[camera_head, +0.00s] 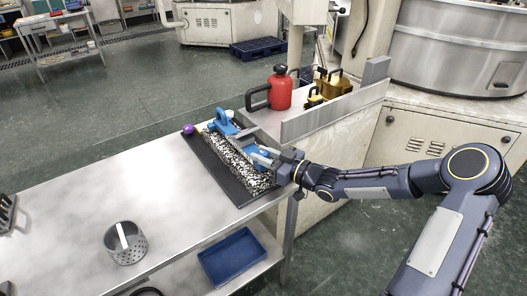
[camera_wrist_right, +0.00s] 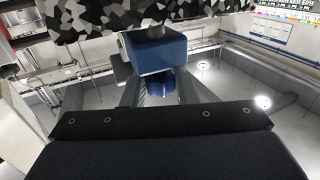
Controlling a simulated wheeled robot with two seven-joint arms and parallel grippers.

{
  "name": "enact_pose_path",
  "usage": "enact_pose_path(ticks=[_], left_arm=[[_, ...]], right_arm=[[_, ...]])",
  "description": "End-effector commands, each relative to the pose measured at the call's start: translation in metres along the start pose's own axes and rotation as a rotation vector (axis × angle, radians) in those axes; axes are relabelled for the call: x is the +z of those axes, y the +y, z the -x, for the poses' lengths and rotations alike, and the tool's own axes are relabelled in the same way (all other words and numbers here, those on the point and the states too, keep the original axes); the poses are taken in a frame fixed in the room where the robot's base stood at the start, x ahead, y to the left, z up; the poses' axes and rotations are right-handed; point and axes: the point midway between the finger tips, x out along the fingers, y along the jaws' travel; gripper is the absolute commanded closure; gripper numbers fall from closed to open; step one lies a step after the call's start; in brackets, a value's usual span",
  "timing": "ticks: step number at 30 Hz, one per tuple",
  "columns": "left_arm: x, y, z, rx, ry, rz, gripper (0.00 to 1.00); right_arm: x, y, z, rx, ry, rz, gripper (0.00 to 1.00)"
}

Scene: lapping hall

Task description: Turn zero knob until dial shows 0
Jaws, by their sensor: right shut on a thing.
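A black-and-white speckled bar (camera_head: 236,158) lies along a dark mat (camera_head: 212,172) on the steel bench, with blue parts (camera_head: 224,121) at its far end and more blue by my gripper. My right gripper (camera_head: 268,158) is at the bar's near right end. In the right wrist view a blue block (camera_wrist_right: 155,52) sits below the speckled surface, and my right gripper (camera_wrist_right: 160,90) is shut on a small blue knob (camera_wrist_right: 160,84), apparently the zero knob. The fingers partly hide it. No dial face or reading can be made out. My left gripper is not in view.
A purple ball (camera_head: 188,129) is by the mat's far end. A perforated metal cup (camera_head: 125,246) is at the bench front. The bench's left part is mostly clear.

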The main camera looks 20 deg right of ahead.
Motion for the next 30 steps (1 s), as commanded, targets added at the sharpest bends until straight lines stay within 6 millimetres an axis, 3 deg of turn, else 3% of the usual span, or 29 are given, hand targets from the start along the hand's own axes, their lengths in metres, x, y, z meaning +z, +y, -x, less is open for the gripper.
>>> enact_pose_path(ticks=[12,13,17,26,30], left_arm=[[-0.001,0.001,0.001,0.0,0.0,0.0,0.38],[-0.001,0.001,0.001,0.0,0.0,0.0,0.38],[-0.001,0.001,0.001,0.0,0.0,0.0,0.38],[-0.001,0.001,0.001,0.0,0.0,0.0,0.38],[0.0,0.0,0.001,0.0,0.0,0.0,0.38]], right_arm=[[0.0,-0.001,0.0,-0.012,0.003,0.0,0.97],[0.0,-0.001,0.0,-0.012,0.003,0.0,0.73],[0.0,-0.001,0.0,-0.012,0.003,0.001,0.56],[0.0,0.0,0.001,-0.01,0.002,0.001,0.54],[0.0,0.001,0.015,-0.008,0.001,0.003,0.54]])
